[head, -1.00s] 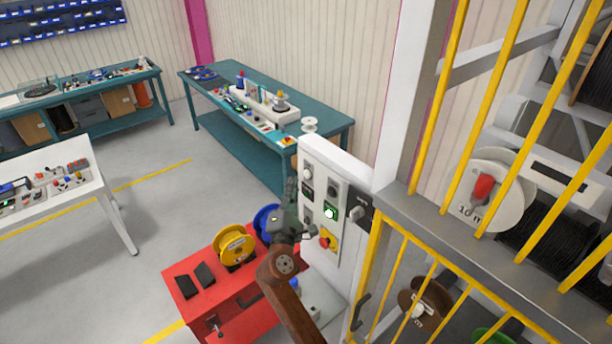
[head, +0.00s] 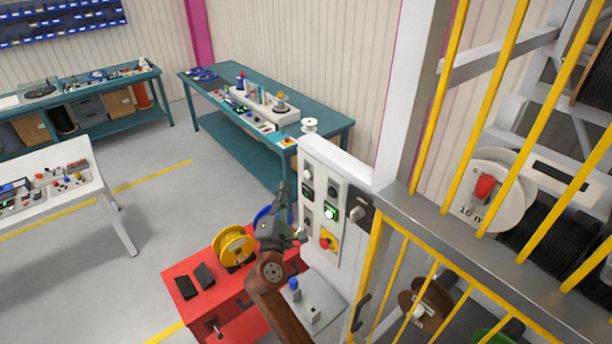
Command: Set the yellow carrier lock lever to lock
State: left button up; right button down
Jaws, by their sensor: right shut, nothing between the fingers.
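I cannot make out a lever that is clearly the yellow carrier lock lever. A white control panel (head: 311,174) carries several dark switches, a lit green button (head: 330,212) and a yellow-and-red rotary switch (head: 328,239). My right gripper (head: 298,234) is shut and empty, just left of the rotary switch; whether it touches the panel I cannot tell. The gripper and its brown arm hide part of a blue reel (head: 263,216) behind them. My left gripper is out of view.
A yellow reel (head: 235,245) and two dark blocks sit on a red cabinet (head: 188,312). A grey plate with a blue knob (head: 294,284) lies below the panel. A yellow-barred guard (head: 425,270) with reels behind it fills the right side.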

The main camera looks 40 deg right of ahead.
aim_at(307, 223)
jog(key=k, duration=1)
